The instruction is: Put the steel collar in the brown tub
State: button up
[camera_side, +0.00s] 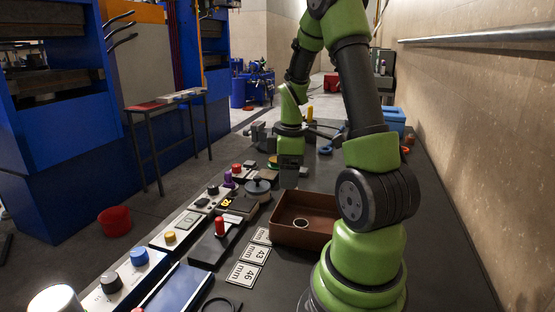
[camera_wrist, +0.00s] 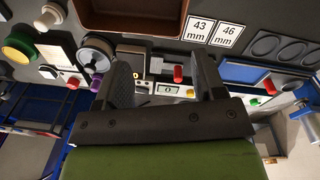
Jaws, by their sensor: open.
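The brown tub (camera_side: 297,237) stands on the bench beside the base of my arm. A small, pale metallic ring, which looks like the steel collar (camera_side: 300,223), lies flat on the tub floor. In the wrist view, part of the tub (camera_wrist: 128,31) shows at the top edge; the collar does not show there. My gripper (camera_side: 289,184) is beyond the tub in the side view, above the bench and apart from the tub. In the wrist view my gripper (camera_wrist: 165,68) has its fingers spread with nothing held between them.
Number cards (camera_side: 248,273) lie left of the tub. A black box with a red knob (camera_side: 218,240), a round grey disc (camera_side: 258,187) and several control boxes line the bench's left side. A wall and rail (camera_side: 480,36) bound the right. Bare bench lies right of my arm.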

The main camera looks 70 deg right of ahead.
jog(key=w+a+r+m+t, duration=0.2)
jog(key=w+a+r, duration=0.1)
jog(key=a+r, duration=0.4)
jog(key=s+a+r+m+t+y, duration=0.1)
jog(key=a+r, duration=0.3)
jog(key=a, duration=0.4)
jog(key=s+a+r+m+t+y, duration=0.1)
jog(key=s+a+r+m+t, duration=0.2)
jog(key=a, duration=0.5)
jog(key=shift+s+a+r+m+t+y, duration=0.25)
jog(key=shift+s+r+m, duration=0.25)
jog(key=shift+s+m, duration=0.25)
jog(key=shift+d, duration=0.1)
